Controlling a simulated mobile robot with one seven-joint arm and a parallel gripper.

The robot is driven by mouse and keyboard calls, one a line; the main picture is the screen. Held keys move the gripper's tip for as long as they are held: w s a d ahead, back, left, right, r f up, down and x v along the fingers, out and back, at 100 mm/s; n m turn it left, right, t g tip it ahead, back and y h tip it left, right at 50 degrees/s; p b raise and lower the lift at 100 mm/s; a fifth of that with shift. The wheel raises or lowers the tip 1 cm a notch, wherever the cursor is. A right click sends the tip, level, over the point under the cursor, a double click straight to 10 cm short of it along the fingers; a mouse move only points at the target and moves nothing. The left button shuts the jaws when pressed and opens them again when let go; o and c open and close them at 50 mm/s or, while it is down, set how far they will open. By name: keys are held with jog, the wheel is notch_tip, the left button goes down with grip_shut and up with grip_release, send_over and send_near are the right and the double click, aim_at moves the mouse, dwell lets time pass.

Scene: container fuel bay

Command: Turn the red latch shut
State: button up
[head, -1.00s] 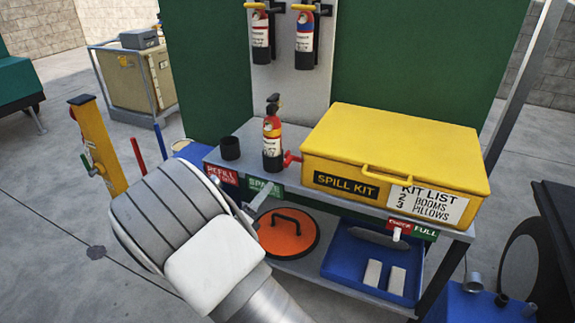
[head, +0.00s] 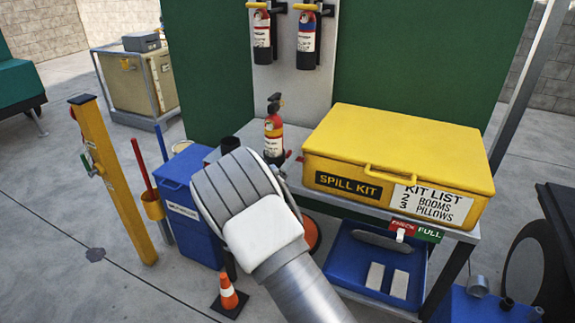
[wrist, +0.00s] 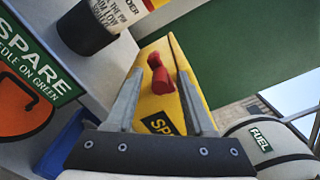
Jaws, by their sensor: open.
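The yellow spill kit box (head: 400,150) sits closed-lidded on the grey bench at right of the head view. The red latch (wrist: 158,76) sticks out from the box's end face; in the head view only a sliver of red (head: 288,154) shows at the box's left side. My gripper (wrist: 162,72) is open, its two grey fingers pointing at that face, with the latch seen between their tips. I cannot tell whether they touch it.
A blue tray (head: 345,255) is on the shelf below. A blue bin (head: 195,195) and an orange cone (head: 228,292) stand at left.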

jog(key=shift+c, duration=0.2)
grip_shut()
dwell(0.3)
jog(key=m, duration=0.2)
jog(key=r+m+b, duration=0.1)
jog(key=m, duration=0.1)
jog(key=shift+d+m, duration=0.1)
jog(key=shift+m, duration=0.2)
jog(key=m+b, duration=0.2)
jog(key=m, duration=0.1)
jog(key=m+b, duration=0.1)
jog(key=shift+s+d+r+m, duration=0.15)
jog(key=shift+d+r+m, duration=0.15)
jog(key=shift+r, duration=0.1)
jog(key=m+b, duration=0.2)
jog(key=b, duration=0.1)
jog(key=d+m+b, duration=0.1)
jog(key=m+b, duration=0.4)
jog(key=b, duration=0.1)
jog(key=shift+s+d+r+m, duration=0.35)
jog(key=shift+m, duration=0.05)
jog(key=shift+d+r+m+b, duration=0.15)
jog(key=shift+m+b, duration=0.25)
jog(key=shift+b, duration=0.25)
